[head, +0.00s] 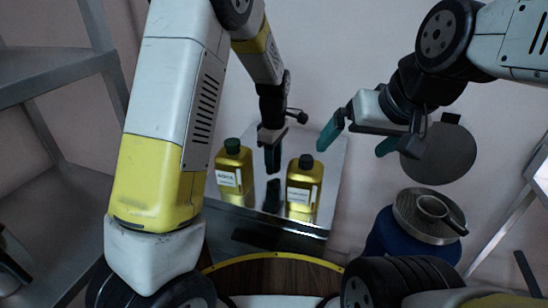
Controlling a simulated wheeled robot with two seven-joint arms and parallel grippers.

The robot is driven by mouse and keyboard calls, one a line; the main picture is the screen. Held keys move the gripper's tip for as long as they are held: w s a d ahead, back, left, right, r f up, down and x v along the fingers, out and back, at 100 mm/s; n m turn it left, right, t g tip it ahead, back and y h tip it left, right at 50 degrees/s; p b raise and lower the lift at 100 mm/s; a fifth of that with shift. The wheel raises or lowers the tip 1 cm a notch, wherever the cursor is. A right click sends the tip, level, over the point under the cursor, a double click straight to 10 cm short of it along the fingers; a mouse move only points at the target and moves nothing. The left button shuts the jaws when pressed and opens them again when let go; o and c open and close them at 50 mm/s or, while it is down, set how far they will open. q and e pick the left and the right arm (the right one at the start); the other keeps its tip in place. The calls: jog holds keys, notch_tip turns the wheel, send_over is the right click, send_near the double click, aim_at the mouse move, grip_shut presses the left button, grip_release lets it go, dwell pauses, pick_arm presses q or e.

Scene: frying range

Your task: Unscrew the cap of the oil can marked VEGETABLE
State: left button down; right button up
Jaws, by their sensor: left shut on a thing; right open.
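Two gold oil cans stand upright on the steel counter in the head view. The left can (229,186) has a dark green cap (232,145) and a white label with short lettering. The right can (301,201) has a dark cap (306,161) and a label with longer, fainter text. I cannot surely read VEGETABLE on either. My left gripper (272,164) points down between and behind the cans, apart from both caps. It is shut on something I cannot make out. My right gripper (356,143) is open and empty, up and right of the right can.
The steel counter (325,170) has a dark patch, perhaps a reflection, between the cans. A blue drum (385,238) with a strainer (425,215) on top stands at right. Metal shelves (60,65) stand at left.

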aim_at(273, 177)
pick_arm(q)
jog(key=shift+s+f, duration=0.1)
jog(key=shift+f, duration=1.3)
jog(key=shift+f, duration=0.1)
jog(key=c, duration=0.9)
grip_release()
jog(key=shift+o, duration=0.2)
notch_tip(273, 177, up, 12)
jog(key=s+a+r+m+t+h, duration=0.2)
jog(key=s+a+r+m+t, duration=0.1)
jog(key=s+a+r+m, duration=0.55)
jog(key=s+a+r+m+t, duration=0.1)
jog(key=s+a+r+m, duration=0.1)
jog(key=s, duration=0.5)
jog(key=s+a+r+m+t, duration=0.1)
jog(key=s+a+m+t, duration=0.1)
jog(key=s, duration=0.5)
jog(key=shift+s+a+r+m, duration=0.15)
jog(key=shift+a+r+m, duration=0.15)
jog(key=shift+m, duration=0.35)
